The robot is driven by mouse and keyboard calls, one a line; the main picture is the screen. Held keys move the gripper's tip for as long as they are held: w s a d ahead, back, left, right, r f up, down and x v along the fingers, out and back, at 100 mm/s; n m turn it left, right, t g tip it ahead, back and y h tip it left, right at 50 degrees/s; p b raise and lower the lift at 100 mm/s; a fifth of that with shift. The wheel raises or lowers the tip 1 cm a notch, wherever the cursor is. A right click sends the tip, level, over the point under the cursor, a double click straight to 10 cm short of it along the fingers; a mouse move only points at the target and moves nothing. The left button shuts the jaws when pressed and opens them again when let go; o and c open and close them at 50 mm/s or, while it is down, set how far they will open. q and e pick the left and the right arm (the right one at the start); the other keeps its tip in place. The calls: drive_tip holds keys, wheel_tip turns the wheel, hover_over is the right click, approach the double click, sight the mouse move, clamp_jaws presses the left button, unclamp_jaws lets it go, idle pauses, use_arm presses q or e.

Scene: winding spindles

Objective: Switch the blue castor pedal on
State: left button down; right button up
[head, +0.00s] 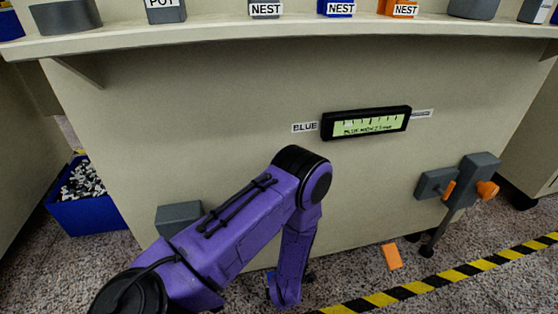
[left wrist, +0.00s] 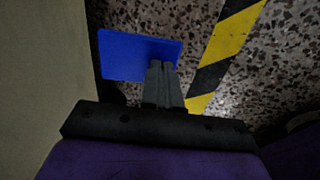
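The blue castor pedal (left wrist: 130,55) is a flat blue plate low over the floor in the left wrist view. In the head view my left arm covers nearly all of it; only small blue bits show beside the arm's lower end. My left gripper (left wrist: 160,66) has its two grey fingers together with nothing visible between them. Their tips overlap the pedal's near right edge in the left wrist view; I cannot tell whether they touch it. In the head view the left gripper is hidden behind my purple arm. My right gripper is not in view.
An orange pedal (head: 391,256) lies low to the right. A grey bracket with orange knobs (head: 466,186) juts from the bench panel (head: 220,110). A display (head: 366,123) is mounted on it, labelled BLUE (head: 304,127). Yellow-black tape (head: 440,283) crosses the floor. A blue bin (head: 90,218) stands left.

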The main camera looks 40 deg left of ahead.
use_arm(q)
drive_tip(key=p+v, duration=0.8)
drive_tip(key=v, duration=0.6)
drive_tip(key=shift+s+d+f, duration=0.2)
drive_tip(key=shift+s+d, duration=0.1)
drive_tip(key=shift+d, duration=0.1)
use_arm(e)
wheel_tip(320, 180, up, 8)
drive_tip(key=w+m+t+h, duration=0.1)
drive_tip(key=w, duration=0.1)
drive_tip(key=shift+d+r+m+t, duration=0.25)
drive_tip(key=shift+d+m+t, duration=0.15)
